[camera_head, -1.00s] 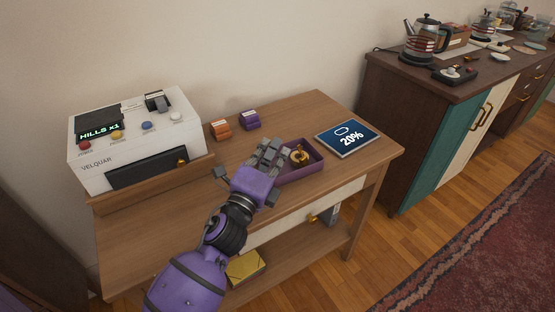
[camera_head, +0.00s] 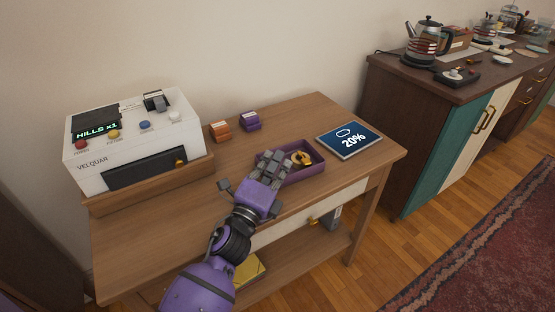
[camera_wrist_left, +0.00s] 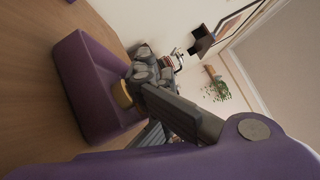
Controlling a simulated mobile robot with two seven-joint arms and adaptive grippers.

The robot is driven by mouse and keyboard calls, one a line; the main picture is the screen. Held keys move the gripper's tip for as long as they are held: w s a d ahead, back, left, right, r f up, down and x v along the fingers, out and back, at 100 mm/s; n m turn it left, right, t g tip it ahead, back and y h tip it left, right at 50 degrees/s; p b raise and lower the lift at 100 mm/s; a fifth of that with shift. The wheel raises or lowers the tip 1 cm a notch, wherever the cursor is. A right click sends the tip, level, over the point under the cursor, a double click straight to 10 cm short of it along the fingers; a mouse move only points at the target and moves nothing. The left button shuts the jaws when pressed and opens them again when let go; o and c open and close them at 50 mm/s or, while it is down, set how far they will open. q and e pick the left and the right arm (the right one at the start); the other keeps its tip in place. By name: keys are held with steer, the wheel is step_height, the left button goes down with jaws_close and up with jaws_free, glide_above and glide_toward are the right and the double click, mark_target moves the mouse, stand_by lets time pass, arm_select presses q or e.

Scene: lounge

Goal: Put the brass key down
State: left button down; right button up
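A brass-coloured round piece (camera_head: 301,158) with a dark middle lies in the purple tray (camera_head: 318,168) on the wooden desk. I cannot make out a key shape, so I cannot tell if it is the brass key. My left gripper (camera_head: 248,175) is at the tray's left end, its grey fingers spread apart, with nothing visible between them. In the left wrist view, the brass piece (camera_wrist_left: 122,94) shows at the tray (camera_wrist_left: 92,110), beside the dark fingers (camera_wrist_left: 160,100), which partly hide it. My right gripper is not in view.
A white machine (camera_head: 135,140) stands at the desk's left. Orange (camera_head: 220,131) and purple (camera_head: 250,121) small boxes stand behind the gripper. The desk's front left (camera_head: 150,235) is clear.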

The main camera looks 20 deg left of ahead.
arm_select(q)
steer(key=shift+s+f, duration=0.1)
steer(key=shift+f, duration=0.7)
steer(key=c, duration=1.8)
jaws_free()
steer(key=shift+r+p, duration=0.4)
steer(key=shift+r, duration=0.15)
steer(key=v, duration=0.7)
steer(key=b+v, duration=0.1)
steer(key=v, duration=0.2)
steer(key=shift+s+r, duration=0.2)
steer(key=shift+s, duration=0.7)
